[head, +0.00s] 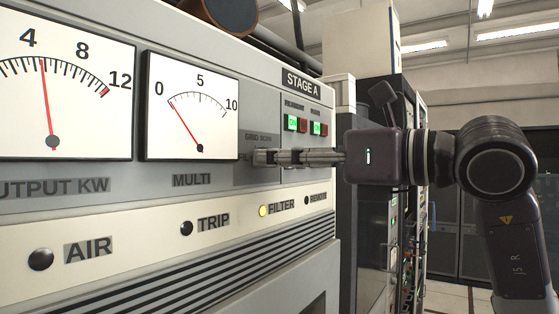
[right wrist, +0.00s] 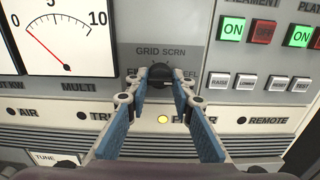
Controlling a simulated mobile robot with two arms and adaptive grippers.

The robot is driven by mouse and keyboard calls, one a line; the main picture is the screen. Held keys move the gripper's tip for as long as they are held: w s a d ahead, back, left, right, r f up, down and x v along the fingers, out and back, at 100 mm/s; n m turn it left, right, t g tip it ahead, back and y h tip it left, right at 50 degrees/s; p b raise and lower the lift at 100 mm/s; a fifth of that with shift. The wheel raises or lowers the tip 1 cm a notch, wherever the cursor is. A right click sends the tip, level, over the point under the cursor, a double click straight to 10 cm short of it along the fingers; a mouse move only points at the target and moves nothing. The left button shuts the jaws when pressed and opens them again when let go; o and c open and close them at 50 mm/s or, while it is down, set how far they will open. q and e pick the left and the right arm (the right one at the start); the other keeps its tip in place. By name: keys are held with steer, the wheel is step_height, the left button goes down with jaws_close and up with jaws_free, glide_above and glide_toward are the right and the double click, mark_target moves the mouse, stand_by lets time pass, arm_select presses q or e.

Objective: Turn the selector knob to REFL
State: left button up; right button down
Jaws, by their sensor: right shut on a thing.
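The selector knob (right wrist: 159,71) is small and black. In the right wrist view it sits on the grey panel below the words GRID and SCRN, with a label ending in EFL to its right and a partly covered label to its left. My right gripper (right wrist: 160,78) is shut on the knob, with one fingertip on each side. In the head view the right gripper (head: 264,158) reaches the panel from the right, and its fingers hide the knob. I cannot tell which label the knob points to. My left gripper is not in view.
The MULTI meter (head: 190,106) is left of the knob, its needle near 0. Green and red buttons (right wrist: 231,29) are above right, with small grey buttons (right wrist: 245,82) below them. Other racks (head: 375,200) stand behind my right arm.

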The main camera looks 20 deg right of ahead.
steer(key=shift+r, duration=0.1)
steer(key=c, duration=1.7)
jaws_free()
steer(key=v, duration=1.2)
